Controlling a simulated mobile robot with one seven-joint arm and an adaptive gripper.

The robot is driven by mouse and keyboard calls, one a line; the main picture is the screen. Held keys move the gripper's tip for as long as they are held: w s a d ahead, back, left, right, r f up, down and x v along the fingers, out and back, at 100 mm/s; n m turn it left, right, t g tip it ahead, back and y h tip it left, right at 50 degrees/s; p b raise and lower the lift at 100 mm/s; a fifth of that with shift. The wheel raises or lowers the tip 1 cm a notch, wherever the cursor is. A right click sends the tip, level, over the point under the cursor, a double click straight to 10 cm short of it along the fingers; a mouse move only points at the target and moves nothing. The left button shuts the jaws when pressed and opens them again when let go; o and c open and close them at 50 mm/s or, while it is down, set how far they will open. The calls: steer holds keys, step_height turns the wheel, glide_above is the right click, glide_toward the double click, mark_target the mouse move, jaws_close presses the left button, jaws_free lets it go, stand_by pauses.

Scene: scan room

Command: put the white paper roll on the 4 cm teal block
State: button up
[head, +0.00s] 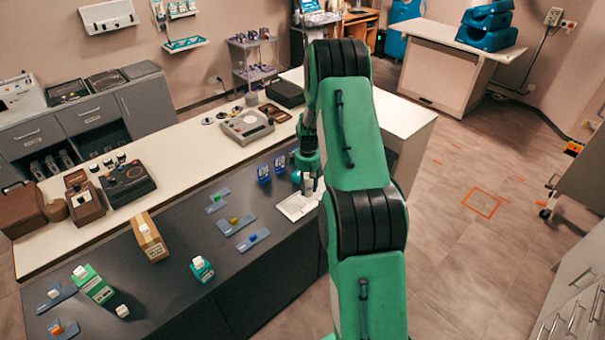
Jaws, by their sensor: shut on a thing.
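My gripper (309,187) is at the right end of the dark counter, above a white tray (299,205). It is shut on a small pale thing at its fingertips, which is mostly hidden; I cannot tell if this is the white paper roll. A small teal block (204,273) with a white label stands at the front middle of the counter, well left of my gripper. A small white piece (197,262) shows on its top. A taller green block (97,288) and a tan block (152,245) also have white pieces on top.
A loose white piece (122,311) lies near the front left. Flat blue-grey plates with coloured knobs (234,224) and two blue packs (264,173) lie between my gripper and the teal block. Consoles (127,183) stand on the white ledge behind.

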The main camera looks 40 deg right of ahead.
steer(key=w+d, duration=0.3)
steer(key=w, duration=0.1)
steer(key=w+d+f, duration=0.1)
steer(key=w+d, duration=0.2)
steer(key=w, duration=0.2)
steer(key=w+d, duration=0.3)
steer(key=w, duration=0.1)
steer(key=shift+w+f, duration=0.15)
steer(key=shift+f, duration=0.1)
stand_by(0.4)
steer(key=shift+f, duration=1.75)
steer(key=shift+a+f, duration=0.1)
steer(key=o, duration=1.2)
